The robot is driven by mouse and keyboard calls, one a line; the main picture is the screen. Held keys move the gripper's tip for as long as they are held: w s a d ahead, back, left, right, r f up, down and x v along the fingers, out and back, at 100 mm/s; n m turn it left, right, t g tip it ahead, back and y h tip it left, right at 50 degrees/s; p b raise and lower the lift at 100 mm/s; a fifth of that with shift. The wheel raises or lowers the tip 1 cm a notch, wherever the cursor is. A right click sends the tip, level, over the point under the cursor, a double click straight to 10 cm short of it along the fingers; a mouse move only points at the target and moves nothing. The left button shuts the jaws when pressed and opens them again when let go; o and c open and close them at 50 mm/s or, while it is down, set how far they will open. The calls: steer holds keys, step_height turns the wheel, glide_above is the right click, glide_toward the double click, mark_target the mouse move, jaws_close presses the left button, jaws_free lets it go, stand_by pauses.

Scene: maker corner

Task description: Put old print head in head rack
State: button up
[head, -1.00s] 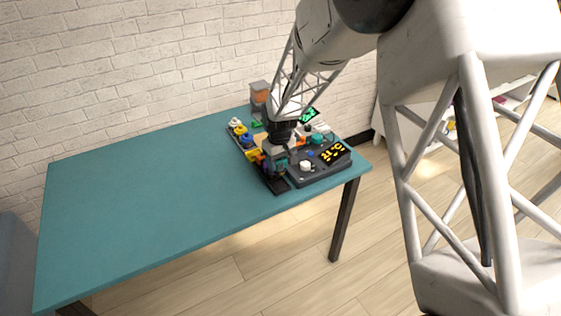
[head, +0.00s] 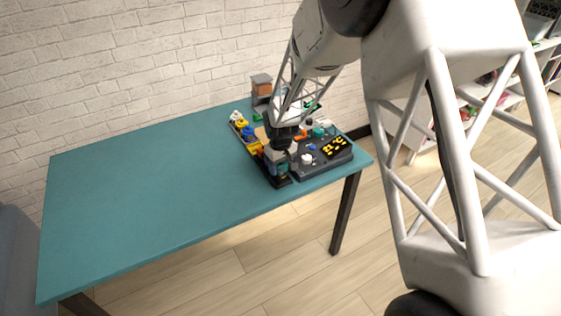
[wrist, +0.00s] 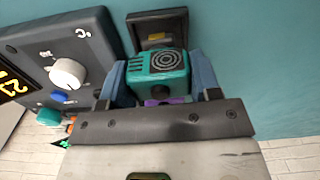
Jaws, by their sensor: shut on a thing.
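My gripper (head: 278,165) is low over the front right part of the teal table. In the wrist view its two blue fingers (wrist: 163,80) are shut on a teal print head (wrist: 157,72) with a round spiral grille and side slots. A purple part shows under the grille, near the gripper's body. A dark tray-like holder (wrist: 150,18), which looks like the head rack, lies just beyond the print head and has a yellow piece inside. In the head view its dark end (head: 281,182) shows below the gripper. I cannot tell whether the print head touches it.
A dark control box (head: 322,160) with a yellow display and a white knob (wrist: 68,73) stands close on the right of the gripper. Small yellow and blue parts (head: 243,128) lie behind it. A grey and orange unit (head: 262,86) stands at the back. The table's left side (head: 140,200) is clear.

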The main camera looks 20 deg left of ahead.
steer(key=shift+f, duration=0.75)
steer(key=shift+f, duration=0.5)
stand_by(0.3)
steer(key=o, duration=1.1)
steer(key=shift+r, duration=0.1)
steer(key=shift+r, duration=3.4)
